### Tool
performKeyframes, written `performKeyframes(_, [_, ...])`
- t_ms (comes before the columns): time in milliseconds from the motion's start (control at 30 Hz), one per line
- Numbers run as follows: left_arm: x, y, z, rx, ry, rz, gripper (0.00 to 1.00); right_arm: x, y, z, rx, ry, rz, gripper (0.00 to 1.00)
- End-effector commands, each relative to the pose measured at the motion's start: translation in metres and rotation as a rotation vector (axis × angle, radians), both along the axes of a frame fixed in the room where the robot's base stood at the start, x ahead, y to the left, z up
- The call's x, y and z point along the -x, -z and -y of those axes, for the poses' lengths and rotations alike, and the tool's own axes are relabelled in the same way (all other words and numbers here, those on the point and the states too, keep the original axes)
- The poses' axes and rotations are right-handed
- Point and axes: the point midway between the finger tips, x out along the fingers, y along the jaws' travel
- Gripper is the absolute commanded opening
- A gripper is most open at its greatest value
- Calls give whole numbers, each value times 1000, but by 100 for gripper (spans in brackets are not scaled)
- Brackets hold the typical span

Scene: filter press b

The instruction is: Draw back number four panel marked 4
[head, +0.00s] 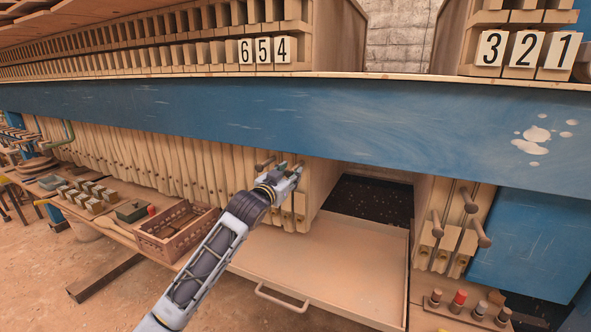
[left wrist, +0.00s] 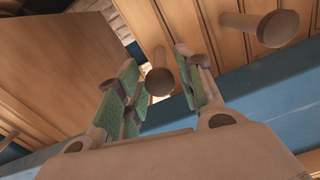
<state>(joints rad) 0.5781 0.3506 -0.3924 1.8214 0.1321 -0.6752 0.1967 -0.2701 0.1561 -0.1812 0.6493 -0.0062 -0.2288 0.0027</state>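The panel marked 4 (head: 281,49) shows its number above the blue beam, beside 5 and 6, at the left edge of the gap in the row. Below the beam, the wooden panel beside that gap (head: 317,190) stands upright, partly hidden by my left gripper (head: 290,173). In the left wrist view, my left gripper (left wrist: 158,80) is open, its green-padded fingers on either side of a round brown knob (left wrist: 160,82). Contact with the knob cannot be told. A second knob (left wrist: 275,28) stands outside the fingers. My right gripper is not in view.
The blue beam (head: 200,104) runs just above my left gripper. A tray with a handle (head: 320,270) lies below the dark opening (head: 370,198). More knobbed panels (head: 450,225) stand at right. A wooden crate (head: 178,232) sits on the bench at left.

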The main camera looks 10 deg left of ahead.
Motion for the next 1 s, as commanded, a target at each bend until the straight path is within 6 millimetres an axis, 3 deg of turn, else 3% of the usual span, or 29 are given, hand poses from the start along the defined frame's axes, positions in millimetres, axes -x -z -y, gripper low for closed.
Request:
performKeyframes(500, [-39,0,11,0,0,0,37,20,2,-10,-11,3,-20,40])
performKeyframes(1000, [-47,0,13,0,0,-1,37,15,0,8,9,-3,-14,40])
